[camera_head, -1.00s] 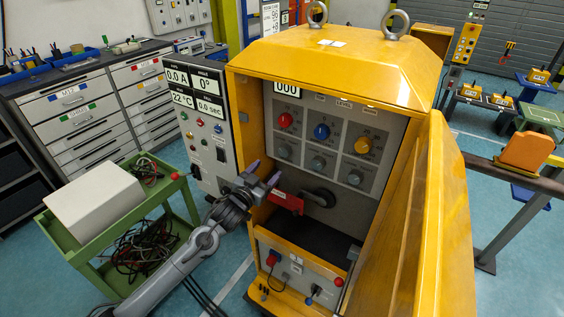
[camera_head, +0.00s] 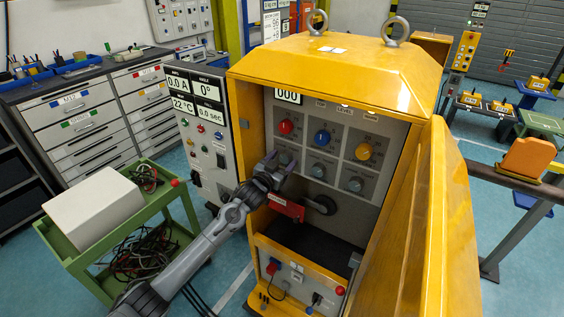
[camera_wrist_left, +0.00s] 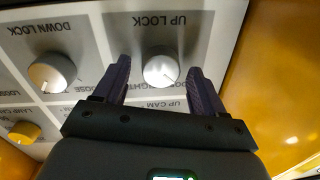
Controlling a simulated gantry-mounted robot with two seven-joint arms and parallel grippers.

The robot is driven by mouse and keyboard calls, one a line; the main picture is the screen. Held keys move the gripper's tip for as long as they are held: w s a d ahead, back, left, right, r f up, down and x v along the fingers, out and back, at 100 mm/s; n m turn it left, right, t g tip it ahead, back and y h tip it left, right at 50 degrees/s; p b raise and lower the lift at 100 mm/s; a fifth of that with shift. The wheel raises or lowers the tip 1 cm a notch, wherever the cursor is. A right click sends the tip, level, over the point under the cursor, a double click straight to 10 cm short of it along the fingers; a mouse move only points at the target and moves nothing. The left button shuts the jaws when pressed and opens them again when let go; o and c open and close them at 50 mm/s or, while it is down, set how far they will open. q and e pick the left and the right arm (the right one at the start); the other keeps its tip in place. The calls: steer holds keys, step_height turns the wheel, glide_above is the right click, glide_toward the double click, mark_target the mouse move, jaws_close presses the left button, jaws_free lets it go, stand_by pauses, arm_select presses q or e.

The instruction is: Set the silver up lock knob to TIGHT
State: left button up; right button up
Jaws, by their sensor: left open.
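The silver up lock knob (camera_wrist_left: 160,71) sits on the grey panel under an upside-down UP LOCK label in the left wrist view. My left gripper (camera_wrist_left: 157,85) is open, with one dark finger on each side of the knob and gaps showing beside it. I cannot tell the knob's exact setting. In the head view my left gripper (camera_head: 278,164) is at the left end of the lower knob row and partly covers that area. A silver down lock knob (camera_wrist_left: 52,72) is beside it in the wrist view. My right gripper is not in view.
Above the lower row are red (camera_head: 286,127), blue (camera_head: 322,137) and yellow (camera_head: 364,151) knobs. A red handle (camera_head: 287,206) is below my gripper. The yellow cabinet wall (camera_wrist_left: 285,80) is close on the wrist view's right. The open cabinet door (camera_head: 440,220) stands at right.

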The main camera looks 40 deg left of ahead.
arm_select(q)
steer(key=c, duration=1.1)
steer(key=shift+o, duration=0.2)
steer(key=shift+m, duration=0.4)
steer(key=m, duration=0.3)
steer(key=shift+m+p, duration=0.3)
steer(key=shift+p, duration=0.1)
steer(key=m, duration=0.4)
steer(key=shift+f, duration=0.1)
steer(key=m, duration=0.5)
steer(key=shift+m+t+h, duration=0.3)
steer(key=shift+t, duration=0.1)
steer(key=shift+f+m, duration=0.15)
steer(key=shift+m, duration=2.15)
steer(key=shift+h, duration=0.3)
